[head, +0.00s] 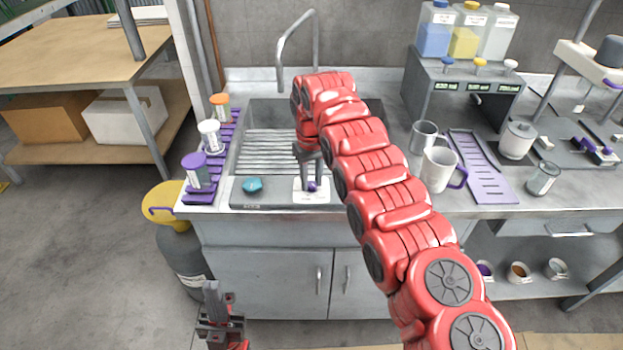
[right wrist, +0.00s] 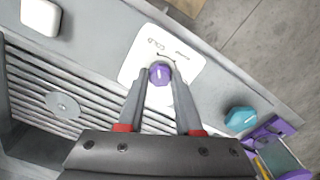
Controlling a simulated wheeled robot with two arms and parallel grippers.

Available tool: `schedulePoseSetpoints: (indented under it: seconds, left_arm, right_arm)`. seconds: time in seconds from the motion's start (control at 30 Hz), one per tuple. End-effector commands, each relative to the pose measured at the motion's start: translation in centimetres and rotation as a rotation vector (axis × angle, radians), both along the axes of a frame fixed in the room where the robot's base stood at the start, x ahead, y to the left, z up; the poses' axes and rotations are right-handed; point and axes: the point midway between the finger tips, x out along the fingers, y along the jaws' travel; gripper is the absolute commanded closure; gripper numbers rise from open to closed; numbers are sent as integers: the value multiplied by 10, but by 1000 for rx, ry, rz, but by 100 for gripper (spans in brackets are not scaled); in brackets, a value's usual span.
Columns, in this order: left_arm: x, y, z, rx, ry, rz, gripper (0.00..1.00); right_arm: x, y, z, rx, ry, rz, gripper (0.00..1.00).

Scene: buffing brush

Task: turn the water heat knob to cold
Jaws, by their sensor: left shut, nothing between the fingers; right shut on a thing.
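The knob (right wrist: 160,74) is small and purple with a pale mark on top. It sits on a white plate (right wrist: 185,66) that carries the word COLD and a second label too small to read. In the head view the knob (head: 312,187) and its plate (head: 303,196) are at the front rim of the sink. My right gripper (right wrist: 159,82) reaches down over the sink and is shut on the knob, one finger on each side. In the head view my right gripper (head: 312,180) partly covers the plate. My left gripper (head: 212,290) is shut and empty, low in front of the cabinet.
The sink (head: 262,157) has a ribbed floor and a faucet (head: 298,40) behind. A teal object (head: 252,185) lies left of the plate. A purple rack (head: 200,196) with capped jars stands at the left edge. A white mug (head: 437,170) stands right of my right arm.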

Motion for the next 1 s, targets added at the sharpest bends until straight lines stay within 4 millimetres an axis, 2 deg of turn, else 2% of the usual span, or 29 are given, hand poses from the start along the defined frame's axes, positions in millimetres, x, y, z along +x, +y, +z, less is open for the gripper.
schedulePoseSetpoints:
  seconds: [0.3, 0.33, 0.47, 0.5, 0.83, 1.0]
  left_arm:
    - [0, 0, 0, 0, 0, 0, 100]
    - [0, 0, 0, 0, 0, 0, 100]
    - [0, 0, 0, 0, 0, 0, 100]
    - [0, 0, 0, 0, 0, 0, 100]
    - [0, 0, 0, 0, 0, 0, 100]
    - [0, 0, 2, 0, 0, 0, 100]
  right_arm:
    - [0, 0, 0, 0, 0, 2, 100]
    - [0, 0, 0, 0, 0, 2, 62]
    - [0, 0, 0, 0, 0, 2, 39]
    - [0, 0, 0, 0, 0, 1, 36]
    - [0, 1, 3, 0, -1, 2, 36]
    - [0, 2, 25, 0, -2, 1, 36]
